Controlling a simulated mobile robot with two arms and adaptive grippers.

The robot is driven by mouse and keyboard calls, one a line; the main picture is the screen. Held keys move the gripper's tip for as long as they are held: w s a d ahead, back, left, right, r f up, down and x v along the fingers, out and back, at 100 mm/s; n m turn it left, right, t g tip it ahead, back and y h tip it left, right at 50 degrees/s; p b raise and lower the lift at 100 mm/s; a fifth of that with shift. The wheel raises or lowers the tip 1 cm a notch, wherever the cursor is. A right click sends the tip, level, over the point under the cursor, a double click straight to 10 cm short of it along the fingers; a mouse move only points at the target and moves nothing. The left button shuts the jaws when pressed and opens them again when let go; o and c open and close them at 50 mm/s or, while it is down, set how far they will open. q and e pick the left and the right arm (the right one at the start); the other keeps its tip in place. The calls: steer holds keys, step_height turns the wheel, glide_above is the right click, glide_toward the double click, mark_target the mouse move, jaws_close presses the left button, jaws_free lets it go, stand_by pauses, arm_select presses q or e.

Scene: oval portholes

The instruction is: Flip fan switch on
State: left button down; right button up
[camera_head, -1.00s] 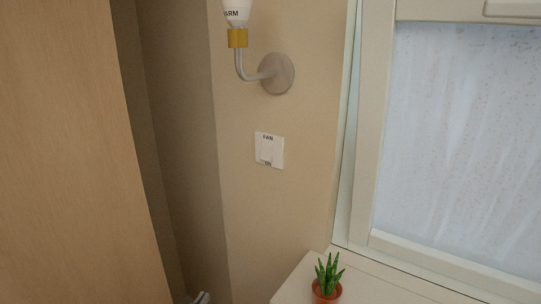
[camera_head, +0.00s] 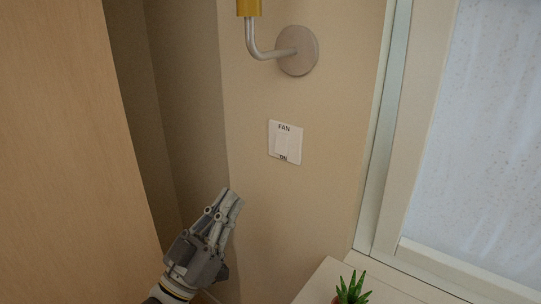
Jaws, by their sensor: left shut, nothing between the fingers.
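The fan switch (camera_head: 285,142) is a white square plate on the beige wall, marked FAN at the top and ON at the bottom. Which way its rocker is tilted is too small to tell. My left gripper (camera_head: 233,195) is shut and empty, with its fingers pointing up and to the right. It is below and to the left of the switch in the picture, apart from it. My right gripper is not in view.
A wall lamp (camera_head: 297,50) with a curved arm and gold collar is above the switch. A green potted plant (camera_head: 351,291) stands on a white surface (camera_head: 330,279) at the lower right. A window (camera_head: 480,140) is at the right, a wooden panel (camera_head: 60,160) at the left.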

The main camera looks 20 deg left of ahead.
arm_select(q)
steer(key=p, duration=0.5)
glide_toward(282, 137)
step_height(282, 137, up, 4)
steer(key=shift+w+d+f+p, duration=0.15)
steer(key=shift+w+d+f, duration=0.05)
steer(key=shift+w, duration=0.4)
steer(key=shift+w+d+f+p, duration=0.15)
steer(key=shift+w+d, duration=0.1)
steer(key=shift+w, duration=0.35)
steer(key=shift+w+d+f+p, duration=0.1)
steer(key=shift+w+d+f, duration=0.1)
steer(key=shift+w, duration=0.4)
steer(key=b, duration=0.2)
steer(key=f+t+b, duration=0.1)
steer(key=b, duration=0.1)
steer(key=shift+w+d+f, duration=0.1)
steer(key=shift+w, duration=0.25)
steer(key=shift+r, duration=0.35)
steer(key=shift+s, duration=0.1)
